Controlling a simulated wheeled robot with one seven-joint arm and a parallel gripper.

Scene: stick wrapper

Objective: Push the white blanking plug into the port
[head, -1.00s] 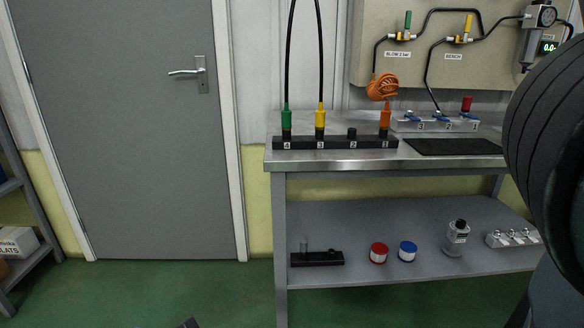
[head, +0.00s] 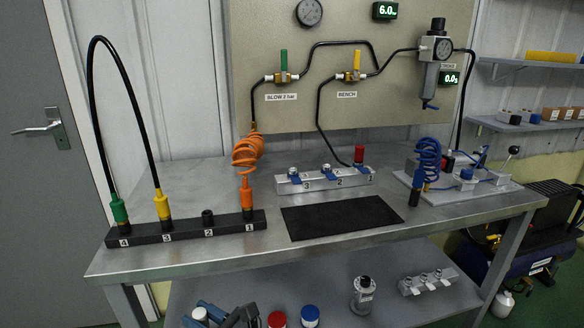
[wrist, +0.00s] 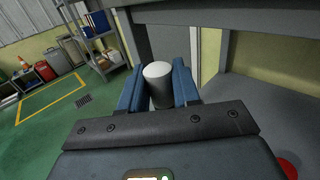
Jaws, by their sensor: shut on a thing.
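The white blanking plug (wrist: 157,76) is a pale cylinder between the blue fingers of my gripper (wrist: 156,90) in the wrist view. My gripper is shut on it, with its round end facing outward. In the head view, my gripper (head: 205,314) is at the bottom edge, in front of the lower shelf and below the bench top, with the plug's white end (head: 199,313) showing. A silver manifold (head: 325,181) numbered 3, 2, 1 stands on the bench, with blue levers and a red cap. I cannot tell which opening is the port.
A black strip (head: 186,230) with coloured connectors stands at the bench's front left. A black mat (head: 342,215) lies beside it. The bench edge overhangs my gripper.

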